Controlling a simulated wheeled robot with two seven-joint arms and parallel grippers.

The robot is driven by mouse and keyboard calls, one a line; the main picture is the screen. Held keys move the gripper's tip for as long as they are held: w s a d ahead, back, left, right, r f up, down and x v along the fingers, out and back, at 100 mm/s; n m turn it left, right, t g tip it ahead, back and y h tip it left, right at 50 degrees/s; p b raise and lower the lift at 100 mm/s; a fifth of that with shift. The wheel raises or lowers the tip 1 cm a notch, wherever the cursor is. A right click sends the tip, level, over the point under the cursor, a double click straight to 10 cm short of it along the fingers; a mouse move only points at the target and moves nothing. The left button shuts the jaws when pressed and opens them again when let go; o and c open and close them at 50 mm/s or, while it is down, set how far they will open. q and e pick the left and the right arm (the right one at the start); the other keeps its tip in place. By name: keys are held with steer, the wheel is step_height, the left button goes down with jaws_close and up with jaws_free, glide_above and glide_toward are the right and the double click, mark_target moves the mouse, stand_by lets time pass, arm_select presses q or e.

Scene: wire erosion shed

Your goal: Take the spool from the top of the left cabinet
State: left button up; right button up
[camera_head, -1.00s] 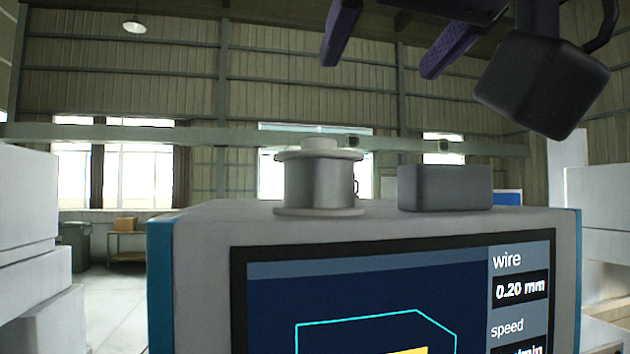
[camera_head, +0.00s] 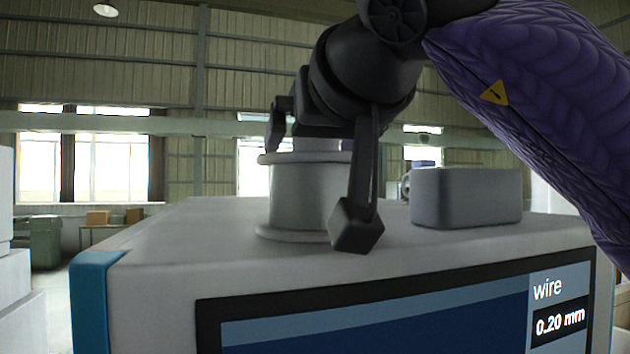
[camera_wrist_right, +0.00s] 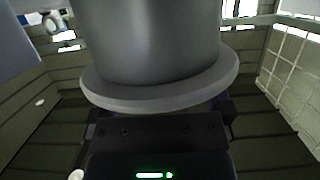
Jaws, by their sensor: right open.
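The grey metal spool (camera_head: 303,195) stands upright on the top (camera_head: 190,228) of the pale cabinet with the screen. My right gripper (camera_head: 312,130) is open, over the spool's upper end. A dark finger shows at the upper left of the spool; the other finger is hidden, so I cannot tell whether either touches. My wrist camera's dark block covers part of the spool's right side. My left gripper is out of view.
A grey rounded box (camera_head: 467,198) stands on the cabinet top, just right of the spool. The cabinet top left of the spool is clear.

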steer(key=shift+s, duration=0.15)
steer(key=shift+c, duration=1)
jaws_close()
steer(key=shift+r, duration=0.15)
